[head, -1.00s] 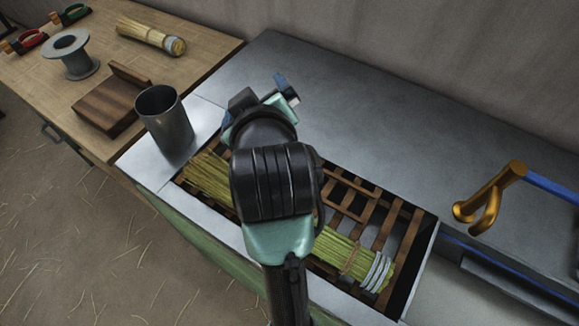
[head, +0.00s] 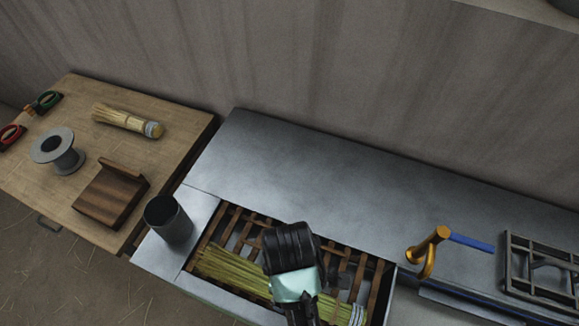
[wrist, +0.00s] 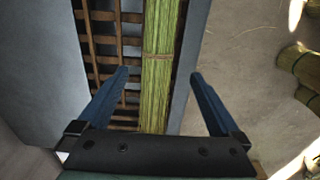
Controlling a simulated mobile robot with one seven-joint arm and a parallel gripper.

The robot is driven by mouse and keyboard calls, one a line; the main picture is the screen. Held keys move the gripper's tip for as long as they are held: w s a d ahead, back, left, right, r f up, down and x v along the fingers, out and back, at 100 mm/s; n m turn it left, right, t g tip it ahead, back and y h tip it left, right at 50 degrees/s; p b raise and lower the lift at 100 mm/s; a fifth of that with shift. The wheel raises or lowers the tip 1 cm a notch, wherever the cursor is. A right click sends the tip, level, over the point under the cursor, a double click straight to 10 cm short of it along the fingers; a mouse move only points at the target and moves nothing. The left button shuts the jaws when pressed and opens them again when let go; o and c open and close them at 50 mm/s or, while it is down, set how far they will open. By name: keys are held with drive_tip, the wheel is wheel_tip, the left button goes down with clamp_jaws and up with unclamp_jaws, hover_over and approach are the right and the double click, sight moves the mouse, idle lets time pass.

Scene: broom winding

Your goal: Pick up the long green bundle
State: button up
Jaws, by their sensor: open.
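The long green bundle (head: 235,268) lies in the slatted trough of the metal bench, its banded end at the lower right in the head view. In the wrist view the bundle (wrist: 158,75) runs up the picture between the two fingers, with a tie around it. My gripper (wrist: 160,85) is open and empty, with its blue fingers on either side of the bundle in the picture. I cannot tell how high above it they are. In the head view my arm hides the middle of the bundle, and the fingertips are not visible.
A metal cup (head: 168,220) stands at the trough's left end. The wooden table (head: 100,140) at left holds a spool (head: 58,152), a wooden block (head: 110,195) and a pale bundle (head: 127,121). A gold crank handle (head: 428,252) and a dark grid (head: 540,268) stand at right.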

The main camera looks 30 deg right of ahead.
drive_tip(key=f, duration=1)
drive_tip(key=shift+d+f+p, duration=0.2)
drive_tip(key=shift+f+p, duration=0.1)
drive_tip(key=shift+f, duration=0.1)
drive_tip(key=c, duration=1.5)
